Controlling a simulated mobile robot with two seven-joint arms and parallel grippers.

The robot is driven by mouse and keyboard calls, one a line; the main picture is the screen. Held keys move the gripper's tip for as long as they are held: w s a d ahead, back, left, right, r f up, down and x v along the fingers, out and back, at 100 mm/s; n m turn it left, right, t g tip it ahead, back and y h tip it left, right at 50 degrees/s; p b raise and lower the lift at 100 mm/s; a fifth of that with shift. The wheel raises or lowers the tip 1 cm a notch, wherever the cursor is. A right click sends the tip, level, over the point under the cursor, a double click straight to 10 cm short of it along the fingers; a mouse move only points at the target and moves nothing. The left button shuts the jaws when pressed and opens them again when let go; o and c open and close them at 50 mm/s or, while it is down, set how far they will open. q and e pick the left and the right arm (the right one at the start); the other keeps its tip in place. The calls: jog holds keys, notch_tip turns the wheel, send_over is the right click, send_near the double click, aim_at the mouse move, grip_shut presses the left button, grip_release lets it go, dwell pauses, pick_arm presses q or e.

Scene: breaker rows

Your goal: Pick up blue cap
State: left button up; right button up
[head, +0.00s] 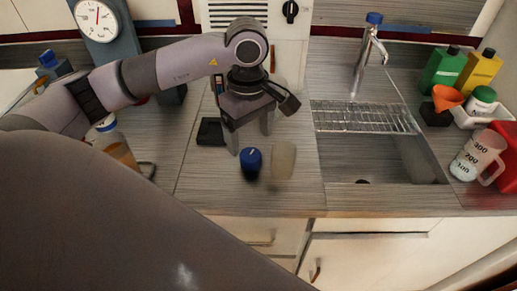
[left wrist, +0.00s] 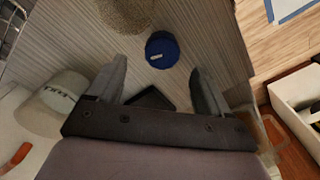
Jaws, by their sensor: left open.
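The blue cap (head: 251,162) stands on the grey counter near its front edge, a short way in front of my left gripper (head: 250,139). In the left wrist view the blue cap (left wrist: 162,48) lies just beyond the fingertips, roughly centred between them, with a small white mark on its side. My left gripper (left wrist: 158,72) is open and points down, with nothing between its fingers. The cap is apart from both fingers in that view. My right gripper is not in view.
A beige cup-like object (head: 283,161) stands close to the right of the cap. A flat black item (head: 210,131) lies behind left. A sink with a wire rack (head: 365,118) is at the right; a bottle with amber liquid (head: 118,148) is at the left.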

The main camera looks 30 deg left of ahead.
aim_at(250, 153)
pick_arm(q)
jog(key=f+p, duration=0.1)
jog(key=f, duration=0.5)
jog(key=shift+s+f, duration=0.2)
jog(key=c, duration=1.1)
jog(key=shift+r, duration=0.1)
